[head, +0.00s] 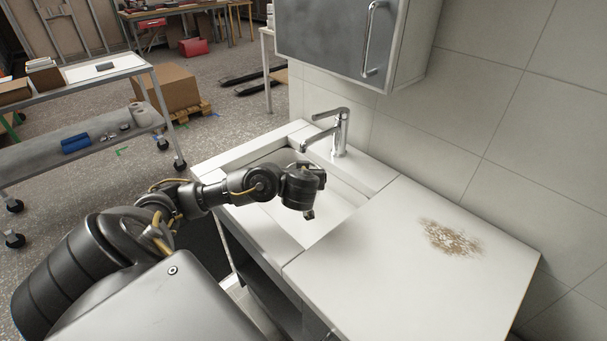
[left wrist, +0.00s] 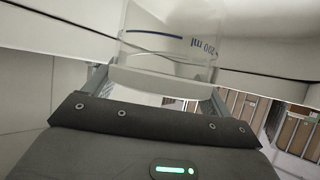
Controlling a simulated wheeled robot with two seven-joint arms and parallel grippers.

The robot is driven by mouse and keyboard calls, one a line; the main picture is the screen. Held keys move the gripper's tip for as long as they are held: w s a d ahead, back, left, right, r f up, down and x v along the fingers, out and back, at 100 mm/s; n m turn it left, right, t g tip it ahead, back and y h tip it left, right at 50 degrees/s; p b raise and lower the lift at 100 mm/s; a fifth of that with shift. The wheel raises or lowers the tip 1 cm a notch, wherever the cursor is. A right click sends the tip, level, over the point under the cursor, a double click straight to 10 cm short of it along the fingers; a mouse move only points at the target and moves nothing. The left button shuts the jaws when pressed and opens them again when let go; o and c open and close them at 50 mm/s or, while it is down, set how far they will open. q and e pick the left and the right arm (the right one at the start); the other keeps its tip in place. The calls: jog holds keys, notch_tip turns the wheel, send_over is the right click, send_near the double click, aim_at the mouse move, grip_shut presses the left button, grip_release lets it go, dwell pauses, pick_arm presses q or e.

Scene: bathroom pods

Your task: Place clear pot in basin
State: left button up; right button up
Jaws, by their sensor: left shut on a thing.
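The clear pot (left wrist: 165,45) shows in the left wrist view, with a blue line and blue "200 ml" lettering. It is between the fingers of my left gripper (left wrist: 158,80), which is shut on it. In the head view my left gripper (head: 309,213) hangs over the white basin (head: 284,229), and the pot is hidden or too small to make out. I cannot tell whether the pot touches the basin floor. My right gripper is not in view.
A chrome tap (head: 340,132) stands at the back of the basin. A white counter (head: 385,260) with a brown stain (head: 450,240) lies to the right. A wall cabinet (head: 335,40) hangs above. A wheeled trolley (head: 90,140) stands at the left.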

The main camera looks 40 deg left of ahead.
pick_arm(q)
jog(key=f, duration=0.1)
jog(key=f+b, duration=0.1)
jog(key=f, duration=0.1)
jog(key=shift+w+a, duration=0.25)
jog(key=shift+a, duration=0.1)
jog(key=shift+f+b, duration=0.35)
jog(key=shift+f, duration=0.1)
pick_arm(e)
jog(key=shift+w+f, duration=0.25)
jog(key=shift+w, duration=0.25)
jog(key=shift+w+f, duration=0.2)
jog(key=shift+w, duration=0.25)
pick_arm(q)
jog(key=shift+f+b, duration=0.25)
jog(key=shift+b, duration=0.15)
jog(key=o, duration=1.1)
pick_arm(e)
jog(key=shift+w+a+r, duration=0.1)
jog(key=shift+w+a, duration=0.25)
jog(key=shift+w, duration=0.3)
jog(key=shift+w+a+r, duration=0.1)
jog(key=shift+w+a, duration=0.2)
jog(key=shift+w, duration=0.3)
